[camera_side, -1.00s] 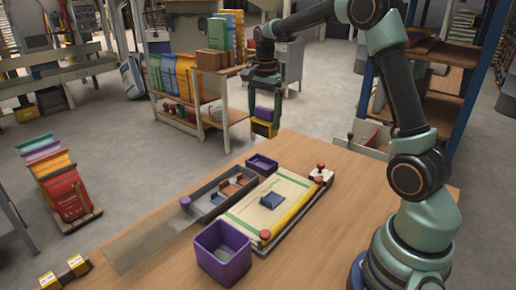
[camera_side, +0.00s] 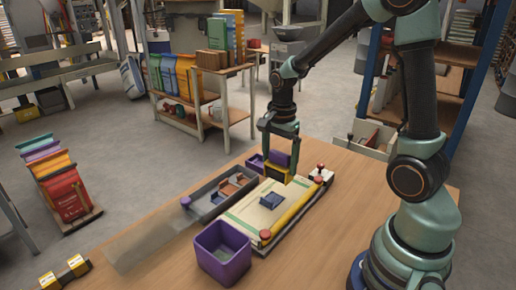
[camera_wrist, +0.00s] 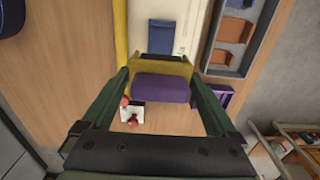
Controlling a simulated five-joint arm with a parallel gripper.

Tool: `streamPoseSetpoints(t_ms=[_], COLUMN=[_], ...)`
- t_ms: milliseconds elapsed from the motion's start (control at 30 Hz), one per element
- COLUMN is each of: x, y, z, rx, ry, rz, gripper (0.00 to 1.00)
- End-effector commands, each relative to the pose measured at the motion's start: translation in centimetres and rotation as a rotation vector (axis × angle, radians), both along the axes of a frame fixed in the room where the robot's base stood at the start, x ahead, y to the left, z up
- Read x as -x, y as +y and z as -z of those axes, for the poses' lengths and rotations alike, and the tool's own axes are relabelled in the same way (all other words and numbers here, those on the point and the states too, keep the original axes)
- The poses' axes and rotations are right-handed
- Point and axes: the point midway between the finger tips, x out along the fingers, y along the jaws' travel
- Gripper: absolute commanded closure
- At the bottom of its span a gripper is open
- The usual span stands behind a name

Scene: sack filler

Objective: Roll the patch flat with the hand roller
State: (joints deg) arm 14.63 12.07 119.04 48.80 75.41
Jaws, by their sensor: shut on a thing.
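The hand roller (camera_side: 279,158), purple with a yellow part below, is clasped between the fingers of my gripper (camera_side: 280,150). In the wrist view the roller (camera_wrist: 160,88) sits across the space between my two green fingers. It hangs above the far end of the cream sack (camera_side: 245,213), apparently clear of it. The blue patch (camera_side: 271,200) lies on the sack, nearer the camera than the roller. The patch (camera_wrist: 165,38) also shows ahead of the roller in the wrist view. I cannot tell whether its edges lie fully flat.
A yellow bar (camera_side: 297,208) with red knobs runs along the sack's right side. A white block with a red knob (camera_side: 321,175) stands at its far end. A grey tray (camera_side: 205,208) with brown and blue pieces lies left. A purple bin (camera_side: 223,262) stands in front.

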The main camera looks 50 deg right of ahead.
Motion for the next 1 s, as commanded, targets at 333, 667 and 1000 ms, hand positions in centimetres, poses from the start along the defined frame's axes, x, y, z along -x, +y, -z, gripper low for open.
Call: streamPoseSetpoints(t_ms=[333, 667, 1000], x=[0.0, 0.0, 0.0], y=[0.0, 0.0, 0.0], z=[2.6, 4.6, 5.1], rx=[-0.001, 0.000, 0.000], ry=[0.002, 0.001, 0.000], rz=[0.000, 0.000, 0.000], gripper=[0.62, 0.62, 0.62])
